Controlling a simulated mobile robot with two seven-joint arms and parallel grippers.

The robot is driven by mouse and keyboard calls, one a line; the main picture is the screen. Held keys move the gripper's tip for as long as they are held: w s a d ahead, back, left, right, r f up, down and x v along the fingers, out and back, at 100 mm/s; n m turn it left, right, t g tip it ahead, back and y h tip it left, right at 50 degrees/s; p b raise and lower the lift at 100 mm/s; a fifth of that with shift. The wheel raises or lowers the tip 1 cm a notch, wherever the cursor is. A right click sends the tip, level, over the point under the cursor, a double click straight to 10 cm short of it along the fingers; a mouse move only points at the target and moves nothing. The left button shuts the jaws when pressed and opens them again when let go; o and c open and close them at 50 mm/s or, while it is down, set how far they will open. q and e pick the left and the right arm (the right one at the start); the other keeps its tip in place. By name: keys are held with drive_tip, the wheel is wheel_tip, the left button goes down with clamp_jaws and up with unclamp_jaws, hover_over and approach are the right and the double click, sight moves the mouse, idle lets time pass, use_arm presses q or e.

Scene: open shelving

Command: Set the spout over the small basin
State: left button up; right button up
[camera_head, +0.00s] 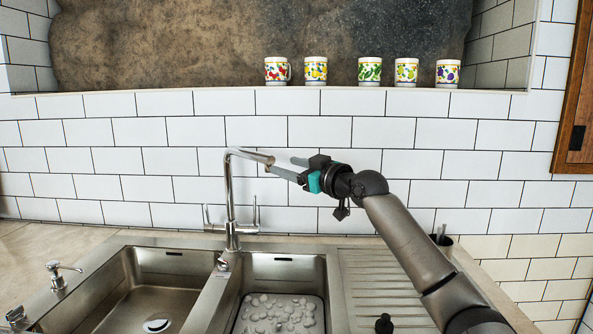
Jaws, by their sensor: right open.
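The chrome faucet (232,200) stands upright behind the divider between two basins. Its spout (248,154) bends at the top and points right, with its tip on the right basin's side in the picture. The small basin (287,266) is the narrower one on the right and holds a tray of pale pebble-like lumps. The larger basin (170,268) is on the left. My right gripper (281,164) is open, its fingers pointing left at the spout's tip. I cannot tell whether they touch it. My left gripper is out of view.
A ribbed steel drainboard (375,280) lies right of the small basin, under my right arm. A soap dispenser (56,275) stands at the left. A dark cup (441,241) is behind my arm. Several patterned mugs (316,71) line the wall niche above.

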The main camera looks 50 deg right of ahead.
drive_tip(key=shift+s+a, duration=0.2)
drive_tip(key=shift+s, duration=0.9)
